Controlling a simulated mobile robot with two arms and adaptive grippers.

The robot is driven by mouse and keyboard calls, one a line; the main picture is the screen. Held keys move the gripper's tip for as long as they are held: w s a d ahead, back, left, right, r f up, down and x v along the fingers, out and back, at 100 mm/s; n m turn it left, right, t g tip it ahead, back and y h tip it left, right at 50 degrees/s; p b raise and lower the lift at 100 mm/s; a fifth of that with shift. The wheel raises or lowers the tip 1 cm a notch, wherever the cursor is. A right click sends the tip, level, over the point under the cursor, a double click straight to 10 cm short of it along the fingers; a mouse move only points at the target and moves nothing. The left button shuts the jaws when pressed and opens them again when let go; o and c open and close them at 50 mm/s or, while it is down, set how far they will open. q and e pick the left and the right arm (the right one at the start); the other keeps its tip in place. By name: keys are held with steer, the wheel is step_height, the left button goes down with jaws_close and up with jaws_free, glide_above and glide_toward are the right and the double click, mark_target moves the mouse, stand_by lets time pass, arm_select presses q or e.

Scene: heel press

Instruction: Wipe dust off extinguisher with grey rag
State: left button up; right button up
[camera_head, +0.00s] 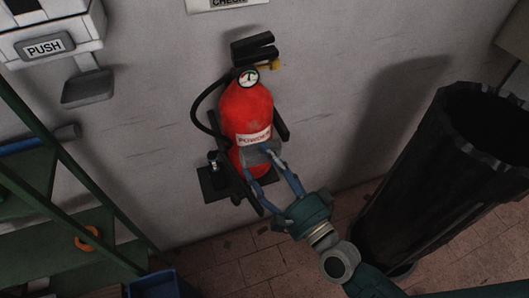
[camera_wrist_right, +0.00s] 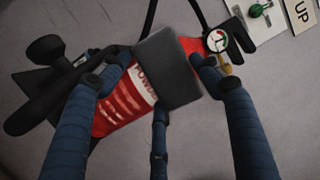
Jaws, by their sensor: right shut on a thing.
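The red fire extinguisher (camera_head: 246,108) stands upright in a black wall bracket (camera_head: 213,186), with a black hose, a round gauge and a white label. Its red body and label also show in the wrist view (camera_wrist_right: 122,108). Faint paler marks show on its upper body. My right gripper (camera_head: 268,160) is at the front of its lower body, just below the label. The gripper is shut on the grey rag (camera_head: 256,152). In the wrist view, the rag (camera_wrist_right: 168,72) lies flat between the fingers and covers part of the label. Contact with the extinguisher cannot be told for certain. My left gripper is out of view.
A tall black bin (camera_head: 420,185) stands on the right. A green shelf frame (camera_head: 75,172) stands on the left, with a blue box (camera_head: 155,284) at the bottom. A white dispenser marked PUSH (camera_head: 45,45) is on the wall at upper left. Tiled floor shows below.

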mark_target(255, 127)
steer(key=w, duration=0.1)
steer(key=w+a+p, duration=0.1)
steer(key=w, duration=0.3)
steer(key=shift+w+a+r+p, duration=0.1)
steer(key=shift+w+a+p, duration=0.1)
steer(key=shift+a+p, duration=0.15)
steer(key=shift+w+a, duration=0.3)
steer(key=shift+w, duration=0.65)
steer(key=shift+c, duration=0.2)
stand_by(0.3)
steer(key=shift+w+d+b, duration=0.2)
steer(key=shift+d+b, duration=0.25)
steer(key=shift+d, duration=0.35)
steer(key=shift+w+d+b, duration=0.2)
steer(key=shift+d+b, duration=0.2)
steer(key=shift+d, duration=0.4)
steer(key=shift+w+d, duration=0.1)
steer(key=shift+d, duration=0.25)
steer(key=shift+w, duration=0.15)
steer(key=shift+s+a+r+p, duration=0.1)
steer(key=shift+s+a+p, duration=0.1)
steer(key=shift+a, duration=0.25)
steer(key=shift+s+a+r+p, duration=0.1)
steer(key=shift+a+p, duration=0.05)
steer(key=shift+a, duration=0.3)
steer(key=shift+s+a+p, duration=0.15)
steer(key=shift+a, duration=0.4)
steer(key=shift+s+a+p, duration=0.15)
steer(key=shift+a, duration=0.35)
